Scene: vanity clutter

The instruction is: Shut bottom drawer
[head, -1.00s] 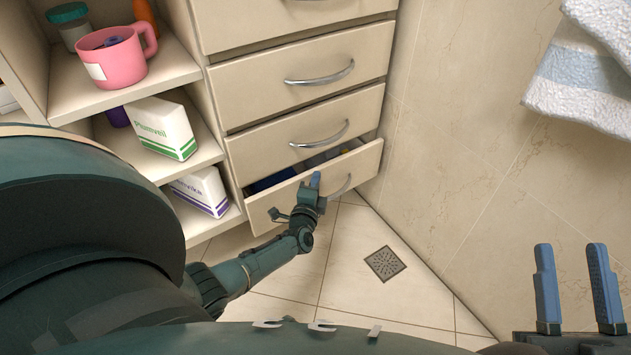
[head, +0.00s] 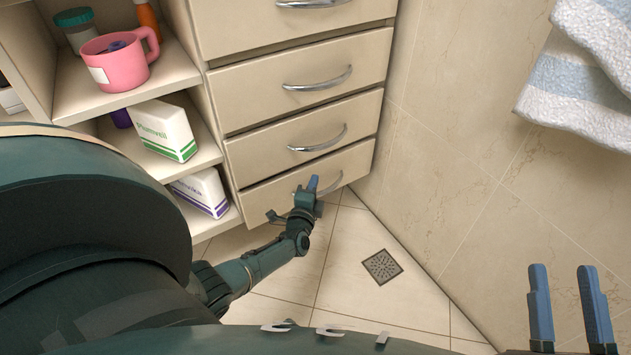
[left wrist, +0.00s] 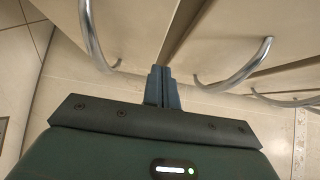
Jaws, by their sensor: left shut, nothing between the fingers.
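The bottom drawer (head: 262,204) is the lowest cream drawer front of the cabinet. In the head view it looks flush with the drawers above, with no open gap or contents showing. Its curved metal handle (head: 331,186) is partly hidden behind my left gripper (head: 312,184). My left gripper is shut and empty, with its blue fingertips up at the drawer front beside the handle. In the left wrist view the shut fingers (left wrist: 161,82) point at the drawer fronts between two handles; I cannot tell whether they touch. My right gripper (head: 566,300) is open and empty at lower right.
Closed drawers (head: 300,128) rise above the bottom one. Open shelves on the left hold a pink mug (head: 122,65) and white boxes (head: 163,128). A tiled wall (head: 440,150) with a hanging towel (head: 585,80) stands at right. The floor around the drain (head: 381,266) is clear.

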